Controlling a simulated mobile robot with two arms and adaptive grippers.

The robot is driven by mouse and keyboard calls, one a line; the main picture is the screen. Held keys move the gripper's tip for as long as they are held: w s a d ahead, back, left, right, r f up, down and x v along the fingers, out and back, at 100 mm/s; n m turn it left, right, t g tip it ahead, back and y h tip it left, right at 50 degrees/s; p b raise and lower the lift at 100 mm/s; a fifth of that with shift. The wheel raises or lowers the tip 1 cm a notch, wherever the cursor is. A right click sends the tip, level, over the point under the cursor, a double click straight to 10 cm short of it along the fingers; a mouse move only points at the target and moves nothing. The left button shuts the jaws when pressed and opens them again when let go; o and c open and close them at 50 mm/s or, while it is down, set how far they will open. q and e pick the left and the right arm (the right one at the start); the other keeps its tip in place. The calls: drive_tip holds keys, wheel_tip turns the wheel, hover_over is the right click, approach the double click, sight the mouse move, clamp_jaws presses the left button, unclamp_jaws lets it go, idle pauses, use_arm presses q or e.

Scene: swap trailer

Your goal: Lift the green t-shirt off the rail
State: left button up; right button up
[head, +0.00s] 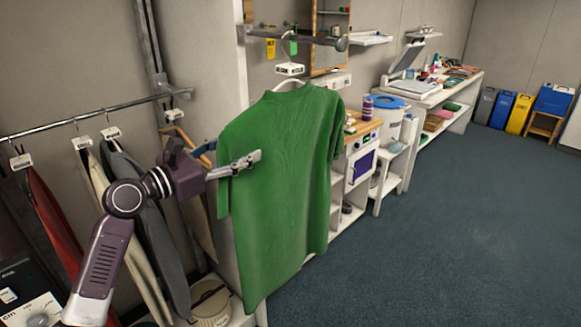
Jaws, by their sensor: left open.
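The green t-shirt (280,190) hangs upright in the middle of the head view, on a white hanger (290,82). The hanger hangs by its hook and a white tag block (290,69) below the short grey rail (297,36), which sticks out from the wall panel. My left gripper (257,157) is open, its fingers in front of the shirt's left sleeve and upper side. I cannot tell whether the fingers touch the cloth. The far side of the shirt is hidden. My right gripper does not show.
Several garments (140,220) hang on a longer rail (80,123) at left, behind my left arm. A white shelf unit with a small oven (361,167) stands behind the shirt at right. A long workbench (432,98) runs back. The blue floor (440,240) at right is clear.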

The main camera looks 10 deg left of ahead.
use_arm(q)
drive_tip(key=shift+w, duration=0.1)
drive_tip(key=shift+c, duration=0.2)
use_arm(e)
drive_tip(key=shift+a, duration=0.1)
use_arm(q)
drive_tip(key=shift+c, duration=1.2)
clamp_jaws()
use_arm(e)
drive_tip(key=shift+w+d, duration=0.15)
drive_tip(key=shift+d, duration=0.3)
use_arm(q)
drive_tip(key=shift+r, duration=0.15)
